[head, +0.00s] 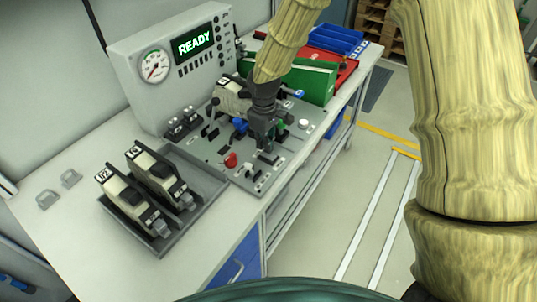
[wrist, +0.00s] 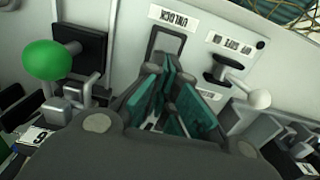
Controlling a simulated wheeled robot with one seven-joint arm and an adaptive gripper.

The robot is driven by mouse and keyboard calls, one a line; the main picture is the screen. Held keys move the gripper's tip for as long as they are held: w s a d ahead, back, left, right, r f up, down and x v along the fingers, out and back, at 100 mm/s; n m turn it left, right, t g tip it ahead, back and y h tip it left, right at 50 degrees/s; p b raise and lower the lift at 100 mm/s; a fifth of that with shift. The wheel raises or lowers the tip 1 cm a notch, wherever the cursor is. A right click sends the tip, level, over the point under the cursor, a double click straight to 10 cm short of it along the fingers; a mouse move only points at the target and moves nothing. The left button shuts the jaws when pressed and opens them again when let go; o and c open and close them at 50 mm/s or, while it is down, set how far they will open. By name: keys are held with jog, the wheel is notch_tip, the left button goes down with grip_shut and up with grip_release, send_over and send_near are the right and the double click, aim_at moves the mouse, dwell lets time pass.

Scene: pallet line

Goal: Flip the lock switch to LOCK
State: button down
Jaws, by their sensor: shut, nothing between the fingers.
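The lock switch plate (wrist: 163,42) shows in the wrist view, with an UNLOCK label (wrist: 171,17) at its top end. A second label (wrist: 208,95), partly covered, sits beyond the fingers at its other end. My gripper (wrist: 178,88) is shut and empty, its teal-padded fingers in front of the plate. The fingers hide the switch's lever, so I cannot tell its position or whether they touch it. In the head view my gripper (head: 268,143) points down at the grey control panel (head: 215,149), close above it.
A green ball knob (wrist: 46,60) stands left of the fingers, and a white-knobbed lever (wrist: 258,98) stands close on the right. In the head view a red knob (head: 231,160) is near. A tray (head: 165,246) holds two devices. A READY display (head: 192,43) stands behind.

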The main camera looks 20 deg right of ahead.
jog(key=shift+f+b, duration=0.3)
jog(key=shift+f, duration=0.55)
dwell(0.6)
jog(key=shift+r+p, duration=3)
jog(key=shift+r, duration=0.5)
